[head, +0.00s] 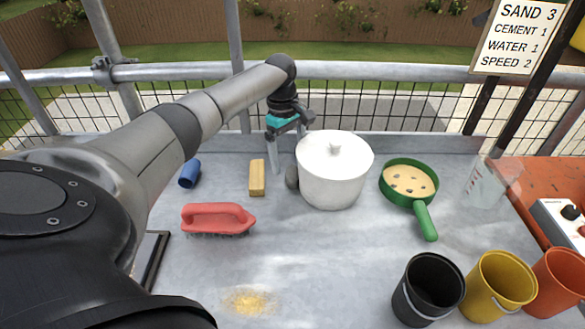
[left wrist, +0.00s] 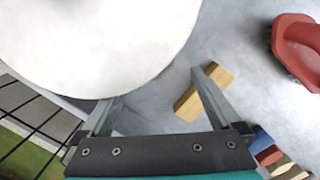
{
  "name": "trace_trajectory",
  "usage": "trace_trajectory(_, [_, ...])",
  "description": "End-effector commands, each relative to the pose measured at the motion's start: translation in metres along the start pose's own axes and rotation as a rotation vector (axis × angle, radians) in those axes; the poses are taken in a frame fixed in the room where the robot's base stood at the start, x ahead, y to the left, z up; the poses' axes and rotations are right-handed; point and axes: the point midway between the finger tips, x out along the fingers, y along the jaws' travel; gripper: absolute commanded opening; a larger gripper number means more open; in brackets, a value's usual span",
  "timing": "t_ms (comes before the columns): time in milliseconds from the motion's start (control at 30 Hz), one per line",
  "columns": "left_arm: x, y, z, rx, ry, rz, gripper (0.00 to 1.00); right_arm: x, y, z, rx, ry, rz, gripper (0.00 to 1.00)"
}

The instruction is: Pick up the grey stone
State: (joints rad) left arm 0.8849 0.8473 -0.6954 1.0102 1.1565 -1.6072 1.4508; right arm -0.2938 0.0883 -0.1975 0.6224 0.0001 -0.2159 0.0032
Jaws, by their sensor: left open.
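The grey stone (head: 292,178) is a small dark rounded lump on the tabletop, against the left side of the white lidded pot (head: 335,170). The pot partly hides it in the head view. I cannot make the stone out in the left wrist view, where the pot (left wrist: 95,40) fills the upper left. My left gripper (head: 287,152) is open and empty, pointing down behind and left of the pot, beyond the stone. Its fingers also show in the left wrist view (left wrist: 155,105), one of them overlapping the pot's edge. My right gripper is not in view.
A green pan (head: 409,182) is right of the pot. Buckets (head: 428,288) stand front right. A railing (head: 400,73) runs behind. The front middle is mostly clear.

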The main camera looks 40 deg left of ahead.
Motion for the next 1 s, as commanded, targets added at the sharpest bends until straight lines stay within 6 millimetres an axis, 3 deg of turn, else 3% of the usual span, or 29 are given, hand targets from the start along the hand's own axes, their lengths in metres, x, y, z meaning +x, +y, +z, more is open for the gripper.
trace_trajectory(200, [0.037,-0.001,0.005,0.002,-0.001,-0.004,0.98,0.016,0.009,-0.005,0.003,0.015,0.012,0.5])
trace_trajectory(467, [0.04,0.0,0.006,0.004,-0.002,-0.002,0.98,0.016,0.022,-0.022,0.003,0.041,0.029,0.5])
trace_trajectory(1000, [0.04,0.0,0.005,0.002,0.0,-0.002,0.37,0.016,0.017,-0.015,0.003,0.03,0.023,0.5])
